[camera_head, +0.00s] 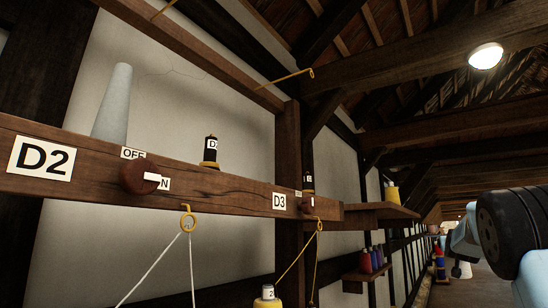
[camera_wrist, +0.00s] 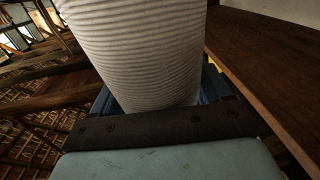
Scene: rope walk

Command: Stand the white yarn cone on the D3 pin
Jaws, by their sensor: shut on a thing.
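The white yarn cone (camera_wrist: 145,50), with ridged windings, fills the middle of the wrist view. My gripper (camera_wrist: 163,100) is shut on it; the fingers show only in part behind and beside it. The D3 label (camera_head: 279,202) is on the front of the wooden beam in the head view. A pin at D3 cannot be made out clearly. A dark spool with a yellow base (camera_head: 210,152) and a partly readable tag stands above the beam, left of the D3 label. The gripper cannot be made out in the head view.
A round knob (camera_head: 138,177) and yarn eyes stick out from the beam. In the wrist view, a wooden board (camera_wrist: 265,70) runs close on the right.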

